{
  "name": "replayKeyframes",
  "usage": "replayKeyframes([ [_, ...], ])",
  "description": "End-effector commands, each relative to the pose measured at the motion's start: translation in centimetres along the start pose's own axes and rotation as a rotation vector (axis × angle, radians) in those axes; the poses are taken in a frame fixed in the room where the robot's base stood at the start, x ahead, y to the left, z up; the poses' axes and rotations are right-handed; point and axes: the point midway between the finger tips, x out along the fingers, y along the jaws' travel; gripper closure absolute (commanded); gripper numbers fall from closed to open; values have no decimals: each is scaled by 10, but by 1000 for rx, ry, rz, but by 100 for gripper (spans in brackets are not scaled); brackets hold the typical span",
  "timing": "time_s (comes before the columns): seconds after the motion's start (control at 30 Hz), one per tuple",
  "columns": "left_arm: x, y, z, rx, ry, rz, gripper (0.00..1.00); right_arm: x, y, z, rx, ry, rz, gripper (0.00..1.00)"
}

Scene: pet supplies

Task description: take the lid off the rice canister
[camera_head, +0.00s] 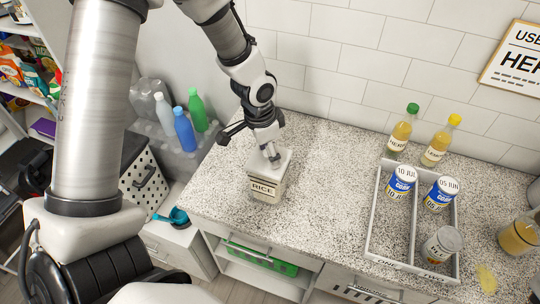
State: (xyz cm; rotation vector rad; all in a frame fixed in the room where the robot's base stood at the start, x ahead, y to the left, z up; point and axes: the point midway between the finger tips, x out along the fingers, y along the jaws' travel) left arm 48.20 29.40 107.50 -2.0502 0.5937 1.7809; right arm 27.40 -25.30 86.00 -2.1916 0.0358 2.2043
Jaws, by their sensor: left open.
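The rice canister (265,190) is a pale box with a dark-framed "RICE" label, upright on the speckled counter near its left end. Its light grey lid (283,159) sits on top. My left gripper (272,157) points down from above and is open, its fingertips at the middle of the lid. The fingers hide the lid's centre, so I cannot tell whether they touch it or have a knob between them. My right gripper is not in view.
A grey divided tray (371,227) on the right holds several labelled cans. Two yellow bottles (401,134) (436,147) stand behind it, and a jar (520,234) at the right edge. The counter (325,180) between canister and tray is clear. A tiled wall rises behind.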

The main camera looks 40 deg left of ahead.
Motion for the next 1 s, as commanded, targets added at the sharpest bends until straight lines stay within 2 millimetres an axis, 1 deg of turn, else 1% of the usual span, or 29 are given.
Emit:
replayKeyframes([
  [0.13, 0, 0, -1, -1, 4, -1, 40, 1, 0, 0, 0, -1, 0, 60],
  [0.17, 0, 0, -1, -1, 4, -1, 51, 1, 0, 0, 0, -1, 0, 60],
  [0.2, 0, 0, -1, -1, 4, -1, 65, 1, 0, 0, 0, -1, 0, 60],
  [0.27, 0, 0, -1, -1, 4, -1, 86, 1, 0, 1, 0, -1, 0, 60],
  [0.3, 0, 0, -1, -1, 4, 0, 100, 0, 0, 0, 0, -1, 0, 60],
  [0.73, -1, 0, 0, -2, 2, 0, 100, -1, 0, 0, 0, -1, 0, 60],
  [1.0, -17, 0, -4, -5, 3, -1, 100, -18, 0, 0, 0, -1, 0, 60],
])
